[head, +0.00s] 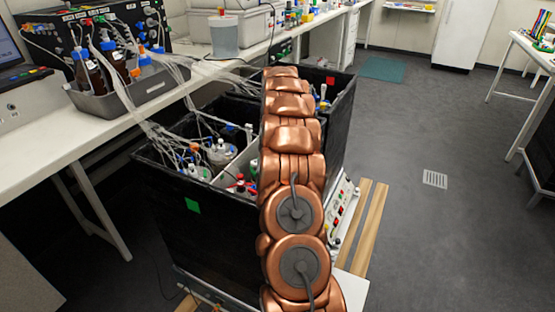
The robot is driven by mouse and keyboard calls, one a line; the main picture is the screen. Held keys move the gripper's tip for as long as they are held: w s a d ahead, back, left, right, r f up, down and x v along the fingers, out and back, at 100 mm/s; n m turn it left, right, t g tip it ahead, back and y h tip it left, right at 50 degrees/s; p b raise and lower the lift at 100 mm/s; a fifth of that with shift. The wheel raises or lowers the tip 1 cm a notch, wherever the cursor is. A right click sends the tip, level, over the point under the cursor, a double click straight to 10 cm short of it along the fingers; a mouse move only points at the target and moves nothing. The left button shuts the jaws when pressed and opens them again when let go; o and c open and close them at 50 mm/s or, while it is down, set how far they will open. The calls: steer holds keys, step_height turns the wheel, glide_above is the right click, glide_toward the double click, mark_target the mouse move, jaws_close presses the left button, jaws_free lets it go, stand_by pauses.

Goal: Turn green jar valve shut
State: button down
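A black open-topped box (170,230) carries a green square (193,206) on its front wall. Inside it stand jars with white and blue fittings, one jar (219,152) near the middle and one jar (194,172) nearer the front wall, with clear tubes running to them. My gripper is not visible.
A second black box with a red square (330,80) stands behind, partly hidden by my arm. A white bench (110,128) on the left holds a grey tray (130,95) of bottles with tubing. A control panel (342,205) and wooden beams (372,225) lie right of my arm.

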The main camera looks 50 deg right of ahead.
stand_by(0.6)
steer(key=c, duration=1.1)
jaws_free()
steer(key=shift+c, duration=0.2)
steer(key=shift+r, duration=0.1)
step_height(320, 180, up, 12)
